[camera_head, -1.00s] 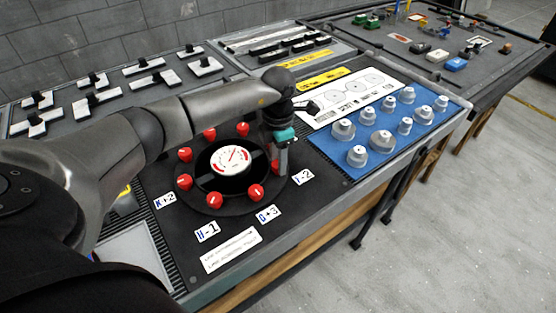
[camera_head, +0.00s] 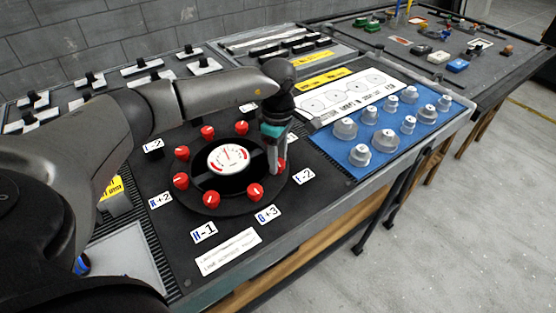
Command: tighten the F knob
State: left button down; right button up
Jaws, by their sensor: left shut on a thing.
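A black round dial plate (camera_head: 213,203) carries a ring of red knobs, including one at the front (camera_head: 255,192) and one at the left (camera_head: 181,181). A white gauge (camera_head: 228,158) with red marks sits in its middle, its needle pointing roughly up. My left gripper (camera_head: 275,164) reaches down on the ring's right side and is shut on the red knob there (camera_head: 282,166), which it mostly hides. The white label beside that knob (camera_head: 303,177) ends in "-2"; its letter is hard to read, so I cannot confirm it is F. My right gripper is out of view.
Other labels, such as G+3 (camera_head: 267,214) and H-1 (camera_head: 204,232), lie around the ring. A blue panel with several grey knobs (camera_head: 376,152) is to the right. Black-and-white switches stand at the back left. A second table (camera_head: 500,75) with small parts is beyond.

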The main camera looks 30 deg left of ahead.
pick_arm(q)
jog(key=m+b, duration=0.1)
jog(key=m, duration=0.4)
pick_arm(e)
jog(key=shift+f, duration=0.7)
pick_arm(q)
jog(key=shift+m, duration=0.3)
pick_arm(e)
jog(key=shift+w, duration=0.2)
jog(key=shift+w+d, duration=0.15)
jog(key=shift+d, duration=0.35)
pick_arm(q)
jog(key=shift+c, duration=2.2)
grip_release()
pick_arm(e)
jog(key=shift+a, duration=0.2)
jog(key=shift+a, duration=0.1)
